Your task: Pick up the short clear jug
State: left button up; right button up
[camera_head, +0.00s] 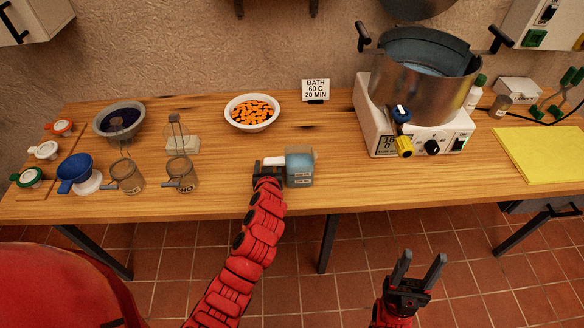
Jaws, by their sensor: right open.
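A short, squat, clear vessel with bluish contents, which looks like the short clear jug (300,168), stands upright near the table's front edge. My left gripper (268,163) is at its left side, beside a pale piece that may be its handle. Whether the fingers are shut on it is hard to see. My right gripper (418,260) is open and empty, low in front of the table, well apart from the jug.
A bowl of orange pieces (252,125) stands behind the jug. Clear jars (181,176), a blue funnel (75,170) and a dark-filled bowl (119,134) are at left. A steel pot (425,85) on a heater and a yellow mat (540,155) are at right.

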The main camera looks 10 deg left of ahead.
pick_arm(q)
jog(key=shift+w, duration=0.1)
grip_shut()
dwell(0.3)
jog(key=shift+r, duration=0.15)
